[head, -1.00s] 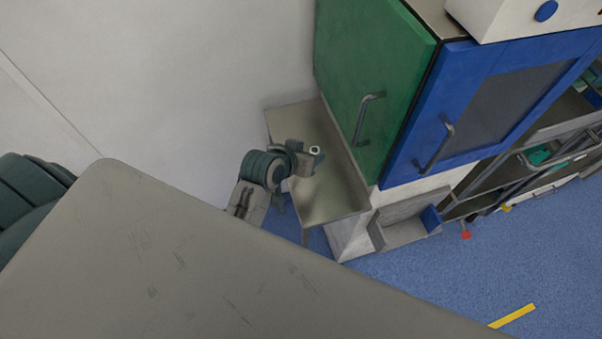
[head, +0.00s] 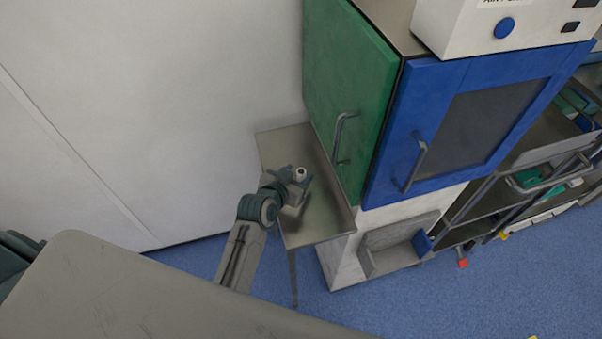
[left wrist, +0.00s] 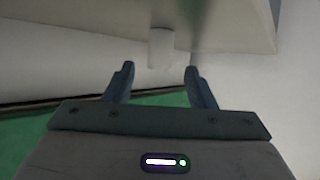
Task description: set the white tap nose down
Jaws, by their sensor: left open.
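The white tap (head: 300,173) is a small pale piece on the metal side table (head: 325,215), with a dark spot at its top in the head view. In the left wrist view it is a short white cylinder (left wrist: 161,47) against the pale table surface. My left gripper (left wrist: 159,69) is open, its two fingers apart, with the tap in line with the gap near the fingertips. In the head view my left gripper (head: 293,185) is right beside the tap and hides part of it. I cannot tell which way its nose points. My right gripper is not in view.
A green cabinet (head: 345,100) and a blue cabinet (head: 480,110) stand right of the side table, with a white box (head: 480,25) on top. A white wall (head: 150,100) is behind. A grey tabletop (head: 100,300) fills the lower left.

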